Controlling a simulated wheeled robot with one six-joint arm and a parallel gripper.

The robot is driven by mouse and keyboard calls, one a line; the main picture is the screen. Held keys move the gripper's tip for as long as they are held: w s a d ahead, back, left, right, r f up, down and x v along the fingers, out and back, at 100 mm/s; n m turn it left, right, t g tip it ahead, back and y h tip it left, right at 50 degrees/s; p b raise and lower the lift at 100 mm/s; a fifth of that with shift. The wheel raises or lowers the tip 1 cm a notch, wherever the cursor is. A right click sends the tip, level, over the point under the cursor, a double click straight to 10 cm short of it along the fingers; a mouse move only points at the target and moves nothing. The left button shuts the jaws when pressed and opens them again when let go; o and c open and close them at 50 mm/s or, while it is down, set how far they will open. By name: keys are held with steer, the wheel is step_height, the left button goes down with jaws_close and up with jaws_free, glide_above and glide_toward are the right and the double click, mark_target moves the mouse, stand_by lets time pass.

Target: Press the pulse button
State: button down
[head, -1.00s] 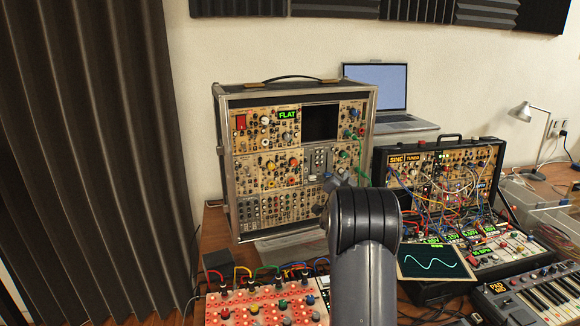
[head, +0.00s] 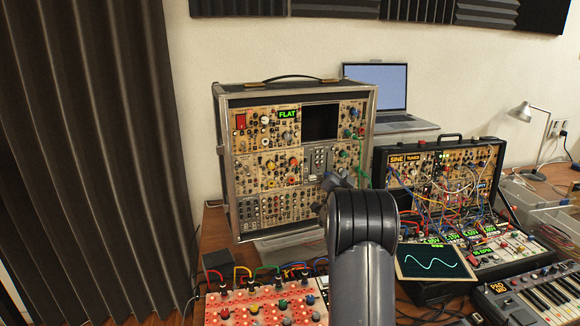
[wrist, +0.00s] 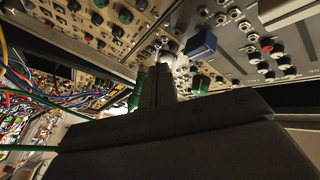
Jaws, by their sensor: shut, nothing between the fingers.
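The tall synth case (head: 220,165) stands upright on the table, with tan module panels full of knobs and jacks. No label lets me tell which control is the pulse button. In the wrist view a blue block-shaped control (wrist: 201,45) sticks out of a grey panel, just right of my gripper. My gripper (wrist: 161,70) is shut and empty, its tip close to the panel beside a pale round part; I cannot tell whether it touches. In the head view my arm hides most of the gripper and the case's lower right corner.
Green knobs (wrist: 201,85) and coloured cables (wrist: 65,100) lie close around the gripper. A second case (head: 440,160) full of patch cables, a scope screen (head: 432,262), a keyboard (head: 530,297) and a red-lit panel (head: 262,305) crowd the table. A laptop (head: 375,85) stands behind.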

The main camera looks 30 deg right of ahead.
steer(key=shift+s+f+b, duration=0.1)
steer(key=shift+s+b, duration=0.05)
steer(key=shift+b, duration=0.25)
steer(key=shift+s+b, duration=0.3)
steer(key=shift+b, duration=0.05)
steer(key=s+b, duration=0.5)
steer(key=s, duration=0.1)
steer(key=shift+a, duration=0.35)
steer(key=c, duration=2.2)
jaws_free()
